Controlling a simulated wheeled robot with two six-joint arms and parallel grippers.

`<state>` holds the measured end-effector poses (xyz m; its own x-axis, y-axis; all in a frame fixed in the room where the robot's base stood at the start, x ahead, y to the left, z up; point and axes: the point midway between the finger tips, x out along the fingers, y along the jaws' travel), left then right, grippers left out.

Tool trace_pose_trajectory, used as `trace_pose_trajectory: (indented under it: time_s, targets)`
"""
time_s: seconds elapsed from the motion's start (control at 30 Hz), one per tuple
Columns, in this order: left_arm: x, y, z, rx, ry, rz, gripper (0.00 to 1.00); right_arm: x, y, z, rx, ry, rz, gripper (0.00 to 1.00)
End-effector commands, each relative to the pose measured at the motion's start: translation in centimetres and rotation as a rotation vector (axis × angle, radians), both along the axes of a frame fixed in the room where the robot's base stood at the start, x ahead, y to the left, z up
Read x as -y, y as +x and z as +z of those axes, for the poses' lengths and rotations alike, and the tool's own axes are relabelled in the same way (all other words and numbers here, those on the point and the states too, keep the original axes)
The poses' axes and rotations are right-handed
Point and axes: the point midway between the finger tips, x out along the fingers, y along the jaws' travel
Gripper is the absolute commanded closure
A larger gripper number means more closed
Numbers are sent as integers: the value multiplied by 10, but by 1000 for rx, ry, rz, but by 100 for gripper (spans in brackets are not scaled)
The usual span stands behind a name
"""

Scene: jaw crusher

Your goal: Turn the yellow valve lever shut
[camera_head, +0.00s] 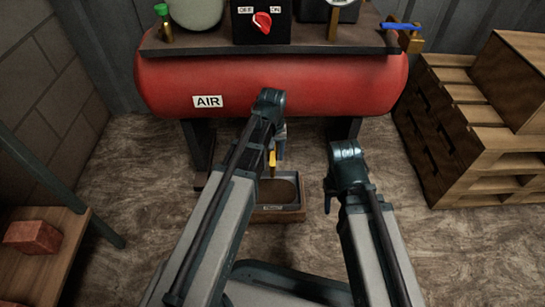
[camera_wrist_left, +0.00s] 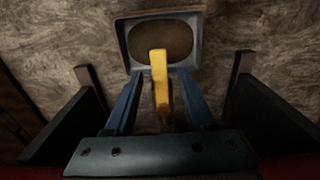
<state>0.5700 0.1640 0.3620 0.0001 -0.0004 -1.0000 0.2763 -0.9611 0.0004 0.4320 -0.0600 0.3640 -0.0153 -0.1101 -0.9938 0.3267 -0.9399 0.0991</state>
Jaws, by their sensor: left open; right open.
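The yellow valve lever (camera_head: 272,160) hangs below the red air tank, partly hidden by my left arm. In the left wrist view the yellow lever (camera_wrist_left: 159,80) stands between the two blue fingers of my left gripper (camera_wrist_left: 159,100). Those fingers are apart, with a narrow gap visible on each side of the lever. In the head view my left gripper (camera_head: 280,150) is under the tank and mostly hidden by its own arm. My right gripper (camera_head: 328,193) is open, low and to the right of the lever, with nothing seen in it. The valve body is hidden.
The red tank (camera_head: 330,85) spans the back above the grippers. A tray (camera_head: 290,214) lies on the floor below the lever; it also shows in the wrist view (camera_wrist_left: 199,40). Wooden pallets (camera_head: 470,170) stand right; a bench (camera_head: 60,255) with a brick (camera_head: 32,237) stands left.

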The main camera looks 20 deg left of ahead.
Motion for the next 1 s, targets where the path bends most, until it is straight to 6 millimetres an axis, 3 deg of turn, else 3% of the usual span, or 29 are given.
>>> trace_pose_trajectory:
  time_s: [0.13,0.43,1.0]
  targets:
    - [0,0,1,0,0,0,45,0,0,1,0,0,0,50]
    - [0,0,1,0,0,0,99,0,0,1,0,0,0,50]
    - [0,0,1,0,0,0,100,0,0,1,0,0,0,50]
